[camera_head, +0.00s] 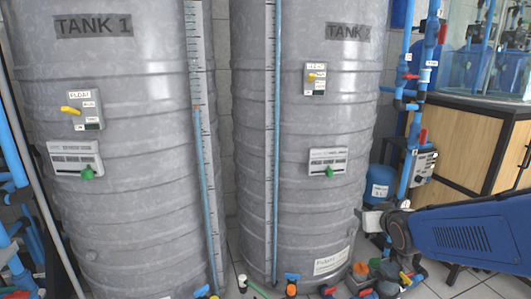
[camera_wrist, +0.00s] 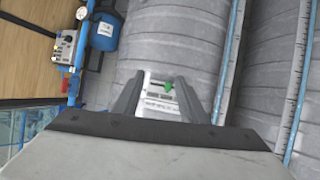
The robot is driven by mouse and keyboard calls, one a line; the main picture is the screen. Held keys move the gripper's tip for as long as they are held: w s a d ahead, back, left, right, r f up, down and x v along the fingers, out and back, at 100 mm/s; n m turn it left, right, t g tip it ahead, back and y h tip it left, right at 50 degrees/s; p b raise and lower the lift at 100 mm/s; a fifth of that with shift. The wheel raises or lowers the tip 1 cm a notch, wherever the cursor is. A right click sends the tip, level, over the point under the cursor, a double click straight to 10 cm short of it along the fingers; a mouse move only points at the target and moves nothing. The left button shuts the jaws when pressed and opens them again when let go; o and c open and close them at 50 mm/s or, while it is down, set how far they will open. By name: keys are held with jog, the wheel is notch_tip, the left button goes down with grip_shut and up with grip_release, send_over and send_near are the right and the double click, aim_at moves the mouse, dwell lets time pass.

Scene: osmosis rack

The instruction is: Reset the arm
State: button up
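My blue arm reaches in from the right edge in the head view. Its grey end, with my gripper (camera_head: 368,219), is beside the lower right side of the grey tank labelled TANK 2 (camera_head: 300,200). In the wrist view my gripper (camera_wrist: 159,82) shows two grey fingers spread apart with nothing held between them. Beyond the gap is a white panel with a green knob (camera_wrist: 168,86) on a grey tank (camera_wrist: 165,40). The fingertips appear apart from the panel, though the exact distance is unclear.
TANK 1 (camera_head: 110,200) stands at left with a yellow-handled switch (camera_head: 70,110) and white panel (camera_head: 75,158). Coloured valves (camera_head: 380,275) lie low below my arm. Blue pipes (camera_head: 415,120), a blue vessel (camera_head: 380,187) and a wooden cabinet (camera_head: 455,145) stand at right.

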jog(key=s+a+f+g, duration=0.1)
jog(key=s+g, duration=0.3)
jog(key=s, duration=1.1)
jog(key=s+a+f+g, duration=0.2)
jog(key=s+g, duration=0.2)
jog(key=s, duration=1.1)
dwell(0.7)
